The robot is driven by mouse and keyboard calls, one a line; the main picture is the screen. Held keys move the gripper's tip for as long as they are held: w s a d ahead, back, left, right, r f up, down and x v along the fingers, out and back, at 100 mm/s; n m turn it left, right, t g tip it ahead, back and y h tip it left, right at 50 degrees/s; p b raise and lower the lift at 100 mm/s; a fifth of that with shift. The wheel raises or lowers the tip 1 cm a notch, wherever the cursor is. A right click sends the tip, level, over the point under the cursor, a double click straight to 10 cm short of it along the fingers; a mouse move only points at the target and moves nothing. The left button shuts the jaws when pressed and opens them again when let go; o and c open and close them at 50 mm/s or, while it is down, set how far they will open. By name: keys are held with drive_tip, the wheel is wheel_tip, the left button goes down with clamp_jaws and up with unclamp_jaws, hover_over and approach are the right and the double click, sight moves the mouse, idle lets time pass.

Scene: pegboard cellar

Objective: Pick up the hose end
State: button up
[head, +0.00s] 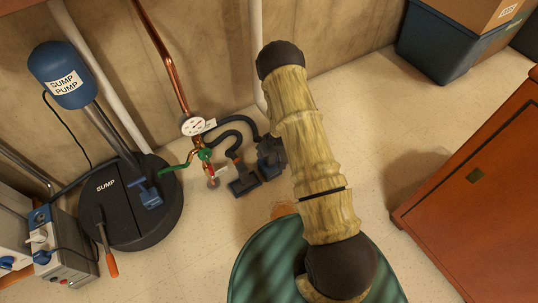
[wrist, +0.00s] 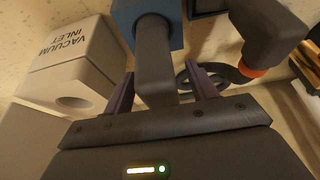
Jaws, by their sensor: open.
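In the wrist view my gripper (wrist: 162,88) is open, its two purple fingers standing apart on either side of a dark grey bar. The bar belongs to a blue block (wrist: 122,22) and looks like the hose end (wrist: 155,62); I cannot tell if the fingers touch it. A dark fitting with an orange ring (wrist: 258,68) sits to the right, with a curl of dark hose beside the right finger. In the head view the black ribbed hose (head: 231,121) runs from the copper pipe toward the floor. My arm hides most of my gripper there.
A pale box marked VACUUM INLET (wrist: 70,62) stands left of my fingers. A dark fitting (head: 243,183) lies near the hose. The sump lid (head: 100,215) is at left, an orange-brown cabinet (head: 480,190) at right. The floor between arm and cabinet is clear.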

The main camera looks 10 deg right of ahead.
drive_tip(key=c, duration=1.2)
drive_tip(key=shift+r+p, duration=3.1)
drive_tip(key=shift+r, duration=1.9)
drive_tip(key=shift+r+p, duration=1.05)
drive_tip(key=shift+r, duration=0.05)
drive_tip(key=w+d+p, duration=0.1)
drive_tip(key=w+d, duration=0.1)
drive_tip(key=d, duration=0.2)
drive_tip(key=w+d+r+p, duration=0.1)
drive_tip(key=w+d+p, duration=0.1)
drive_tip(key=w+d, duration=0.1)
drive_tip(key=w+d+p, duration=0.2)
drive_tip(key=w+d, duration=0.1)
drive_tip(key=d, duration=0.1)
drive_tip(key=shift+d+r, duration=0.2)
drive_tip(key=shift+d, duration=0.1)
